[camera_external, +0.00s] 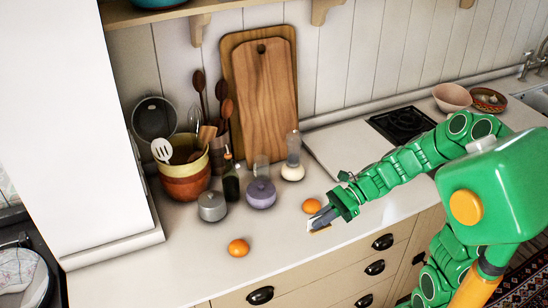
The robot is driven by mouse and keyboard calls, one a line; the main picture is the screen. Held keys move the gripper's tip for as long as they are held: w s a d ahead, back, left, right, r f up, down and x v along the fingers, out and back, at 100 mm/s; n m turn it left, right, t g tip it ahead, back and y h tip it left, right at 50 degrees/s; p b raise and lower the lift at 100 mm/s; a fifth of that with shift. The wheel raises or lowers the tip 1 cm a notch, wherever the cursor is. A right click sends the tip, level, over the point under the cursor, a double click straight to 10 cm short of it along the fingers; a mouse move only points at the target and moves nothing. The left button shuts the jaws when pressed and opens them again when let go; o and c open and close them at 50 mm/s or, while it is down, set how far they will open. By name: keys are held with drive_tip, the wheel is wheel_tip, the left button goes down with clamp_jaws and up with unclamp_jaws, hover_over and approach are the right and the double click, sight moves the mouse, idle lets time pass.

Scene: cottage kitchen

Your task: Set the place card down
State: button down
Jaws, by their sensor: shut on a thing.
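My green gripper (322,216) is at the front part of the white counter (190,252), reaching in from the right. Its dark fingers are shut on a small pale thing, the place card (311,226), with a brownish strip at its lower edge. The card is close to the counter top; I cannot tell whether it touches it. The fingers hide part of the card.
One orange (312,206) lies right beside my gripper, and another orange (238,248) lies to the left near the front edge. A grey pot (212,207), a purple pot (261,193) and a dark bottle (231,183) stand behind. Counter between the oranges is clear.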

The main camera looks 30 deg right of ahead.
drive_tip(key=w+a+f, duration=0.1)
drive_tip(key=w+f, duration=0.2)
drive_tip(key=w, duration=0.1)
drive_tip(key=w+a+f, duration=0.1)
drive_tip(key=w+f, duration=0.1)
drive_tip(key=w, duration=0.2)
drive_tip(key=w+a+f, duration=0.2)
drive_tip(key=w+f, duration=0.1)
drive_tip(key=w, duration=0.1)
drive_tip(key=shift+w+f, duration=0.1)
drive_tip(key=shift+f, duration=0.25)
drive_tip(key=shift+w+a+f, duration=0.2)
drive_tip(key=shift+w+f, duration=0.25)
drive_tip(key=shift+f, duration=1.7)
drive_tip(key=shift+f, duration=0.15)
drive_tip(key=c, duration=1.3)
unclamp_jaws()
